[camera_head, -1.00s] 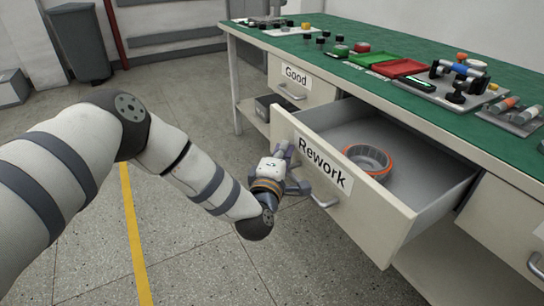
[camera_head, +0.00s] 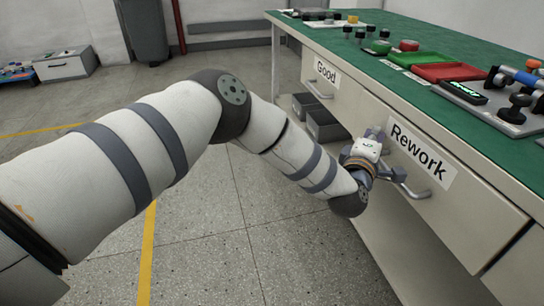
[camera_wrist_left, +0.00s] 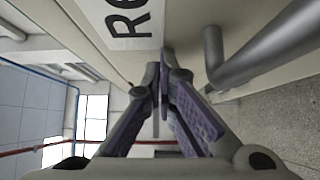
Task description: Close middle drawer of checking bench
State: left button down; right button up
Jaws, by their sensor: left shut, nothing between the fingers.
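The middle drawer (camera_head: 455,205), labelled "Rework", sits in the green-topped checking bench (camera_head: 415,25). Its front now looks flush or nearly flush with the bench, and its inside is hidden. My left gripper (camera_head: 382,148) is shut and empty, with its tips at the drawer front beside the Rework label. In the left wrist view the closed fingers (camera_wrist_left: 163,62) point at the drawer front (camera_wrist_left: 185,25), close to it or touching; I cannot tell which. The drawer's bar handle (camera_wrist_left: 255,50) is right of the fingers there. My right gripper is not in view.
The Good drawer (camera_head: 316,82) is further left and looks shut. Grey bins (camera_head: 322,125) stand on a shelf below it. A green tray (camera_head: 410,58), a red tray (camera_head: 448,71) and small parts lie on the bench top. Open floor (camera_head: 240,230) lies in front.

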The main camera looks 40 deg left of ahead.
pick_arm(q)
jog(key=shift+w+d+r, duration=0.15)
jog(key=shift+w+d, duration=0.2)
jog(key=shift+w, duration=0.1)
jog(key=shift+r, duration=0.15)
dwell(0.3)
